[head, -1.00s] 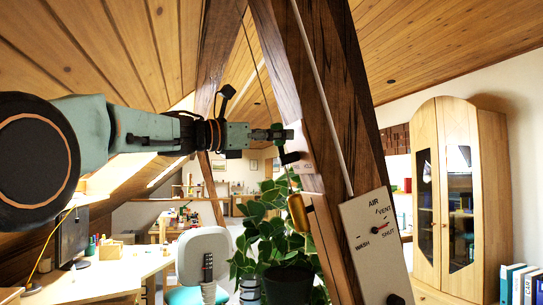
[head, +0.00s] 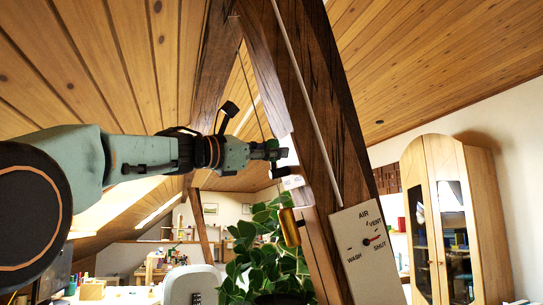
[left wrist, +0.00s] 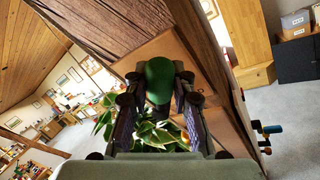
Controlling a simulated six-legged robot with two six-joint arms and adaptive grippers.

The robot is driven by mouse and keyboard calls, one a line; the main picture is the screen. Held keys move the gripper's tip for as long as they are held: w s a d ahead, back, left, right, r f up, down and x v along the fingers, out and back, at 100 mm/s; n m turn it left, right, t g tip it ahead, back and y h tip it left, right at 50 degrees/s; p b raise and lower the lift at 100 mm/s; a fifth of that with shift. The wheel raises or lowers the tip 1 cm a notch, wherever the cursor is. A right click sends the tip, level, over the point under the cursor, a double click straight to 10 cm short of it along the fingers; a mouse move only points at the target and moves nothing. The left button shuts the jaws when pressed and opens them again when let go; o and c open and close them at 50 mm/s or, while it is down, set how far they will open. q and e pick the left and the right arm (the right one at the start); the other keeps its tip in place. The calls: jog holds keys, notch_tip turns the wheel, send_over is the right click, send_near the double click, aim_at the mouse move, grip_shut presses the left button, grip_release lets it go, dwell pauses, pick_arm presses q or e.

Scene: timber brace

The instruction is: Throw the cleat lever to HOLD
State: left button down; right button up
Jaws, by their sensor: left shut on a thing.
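My left gripper (head: 272,151) is at the timber brace (head: 318,150), beside the white cleat plate (head: 292,182). In the left wrist view its two fingers (left wrist: 160,95) are closed on a green rounded knob (left wrist: 159,76), which I take to be the cleat lever's end. In the head view the gripper hides most of the lever. A dark stub (head: 279,172) sticks out to the left of the plate, just below the gripper. The plate's lettering is too small to read now. My right gripper is not in view.
A brass weight (head: 290,227) hangs below the plate, in front of a leafy plant (head: 262,250). An AIR panel (head: 368,250) with a red pointer sits lower on the brace. A thin cord (head: 255,85) runs down towards the gripper. A wooden cabinet (head: 480,215) stands at the right.

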pick_arm(q)
jog(key=shift+f, duration=0.15)
jog(key=c, duration=1.6)
grip_release()
jog(key=o, duration=0.5)
jog(key=shift+s+a, duration=0.1)
jog(key=shift+s+a, duration=0.2)
jog(key=shift+a, duration=0.15)
jog(key=v, duration=1.1)
jog(key=shift+s, duration=0.1)
